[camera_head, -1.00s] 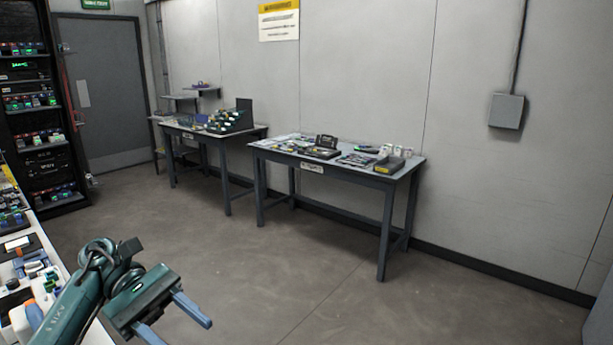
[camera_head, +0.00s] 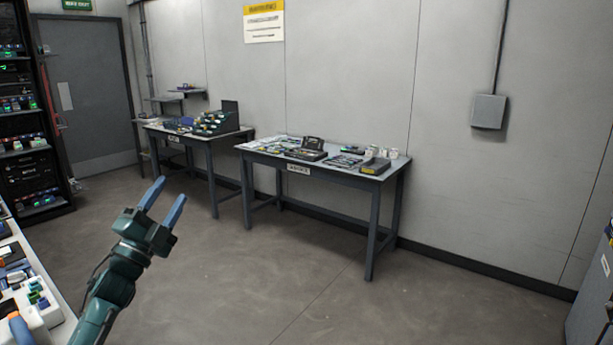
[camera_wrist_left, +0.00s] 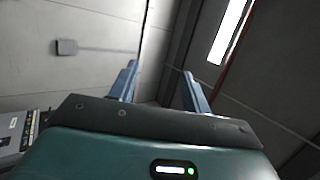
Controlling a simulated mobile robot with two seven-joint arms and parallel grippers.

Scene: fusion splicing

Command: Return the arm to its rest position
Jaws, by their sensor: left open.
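My left gripper (camera_head: 164,203) is raised above the floor at the left of the head view, its two blue fingers pointing up and apart. It is open, with nothing between the fingers. In the left wrist view the same gripper (camera_wrist_left: 158,82) shows its spread fingers against wall and ceiling. The teal left arm (camera_head: 108,295) comes up from the bottom edge. My right gripper is not in view.
A bench with devices lies at the left edge. Two work tables, a nearer one (camera_head: 378,180) and a farther one (camera_head: 200,134), stand along the wall. A dark rack (camera_head: 28,165) stands by the grey door (camera_head: 90,100). A grey cabinet (camera_head: 592,300) is at the right edge. The middle floor is clear.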

